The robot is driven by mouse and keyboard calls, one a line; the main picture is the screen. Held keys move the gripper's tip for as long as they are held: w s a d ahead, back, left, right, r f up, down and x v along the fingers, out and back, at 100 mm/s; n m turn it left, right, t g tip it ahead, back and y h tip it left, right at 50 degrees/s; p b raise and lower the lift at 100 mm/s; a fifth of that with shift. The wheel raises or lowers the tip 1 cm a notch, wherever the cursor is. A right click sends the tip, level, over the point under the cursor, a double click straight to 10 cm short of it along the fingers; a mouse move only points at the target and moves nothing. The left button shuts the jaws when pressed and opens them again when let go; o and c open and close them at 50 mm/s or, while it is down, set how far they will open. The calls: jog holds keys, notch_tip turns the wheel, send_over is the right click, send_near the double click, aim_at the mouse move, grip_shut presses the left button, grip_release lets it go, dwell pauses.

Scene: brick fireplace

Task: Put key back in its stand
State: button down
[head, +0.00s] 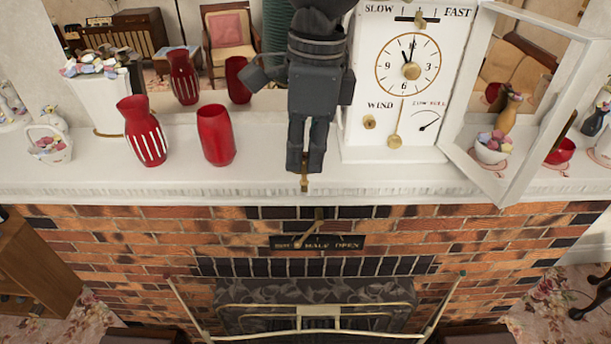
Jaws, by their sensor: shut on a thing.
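My gripper (304,165) points down over the front of the white mantel shelf, left of the clock. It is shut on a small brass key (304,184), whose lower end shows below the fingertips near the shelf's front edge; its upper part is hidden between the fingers. The white clock (354,60) has a dial, a brass pendulum and a brass-coloured winding point (369,122) under the word WIND. Its glazed door (545,115) stands open to the right. I cannot make out a key stand; my arm and gripper hide part of the shelf behind them.
A small white basket (48,145) is farther left. A mirror behind reflects the room. Below are the brick front, a dark plaque (340,242) and a fireplace guard (320,312).

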jog(key=w+f+b, duration=0.2)
jog(key=w+b, duration=0.1)
jog(key=w, duration=1.4)
jog(key=shift+w+f+b, duration=0.15)
jog(key=shift+w+b, duration=0.05)
jog(key=shift+b, duration=0.15)
dwell(0.5)
jog(key=shift+f, duration=0.15)
jog(key=shift+f+b, duration=0.3)
jog(key=shift+f, duration=1.1)
jog(key=shift+w+p, duration=0.15)
jog(key=shift+p, duration=1.75)
dwell(0.7)
jog(key=shift+f, duration=0.6)
dwell(0.7)
